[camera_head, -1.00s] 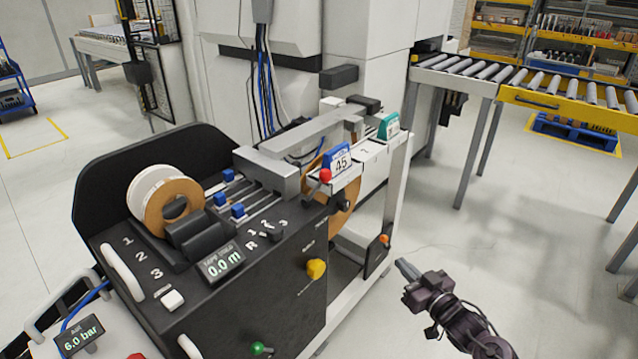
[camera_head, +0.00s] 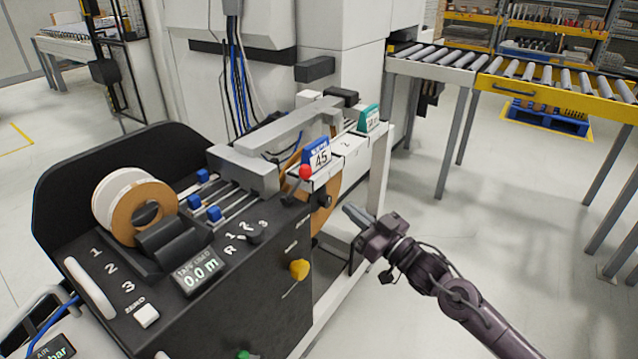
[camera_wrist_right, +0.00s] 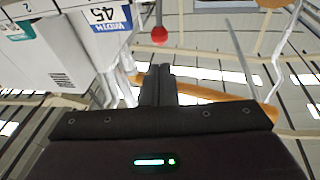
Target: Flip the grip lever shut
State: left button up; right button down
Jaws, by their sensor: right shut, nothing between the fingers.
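A lever with a red ball knob (camera_head: 306,172) stands at the right end of the black machine's top, beside the blue width 45 sign (camera_head: 317,155). I take it as the grip lever; no label on it is readable. The red ball also shows in the right wrist view (camera_wrist_right: 159,35), beyond my fingertips. My right gripper (camera_head: 350,212) is shut and empty, to the right of and below the red ball in the head view, apart from it. Its closed fingers show in the right wrist view (camera_wrist_right: 157,80). My left gripper is out of view.
A yellow knob (camera_head: 299,269) is on the machine's front. A tape roll (camera_head: 150,212) sits at left. A white frame post (camera_head: 378,180) stands close behind my right gripper. A roller conveyor (camera_head: 500,75) is at the back right; the floor (camera_head: 530,260) at right is clear.

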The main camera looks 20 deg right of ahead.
aim_at(310, 176)
jog(key=x, duration=1)
jog(key=shift+w+p, duration=0.15)
jog(key=shift+p, duration=0.2)
jog(key=shift+w+a+r, duration=0.1)
jog(key=shift+w+a, duration=0.1)
jog(key=shift+w, duration=0.2)
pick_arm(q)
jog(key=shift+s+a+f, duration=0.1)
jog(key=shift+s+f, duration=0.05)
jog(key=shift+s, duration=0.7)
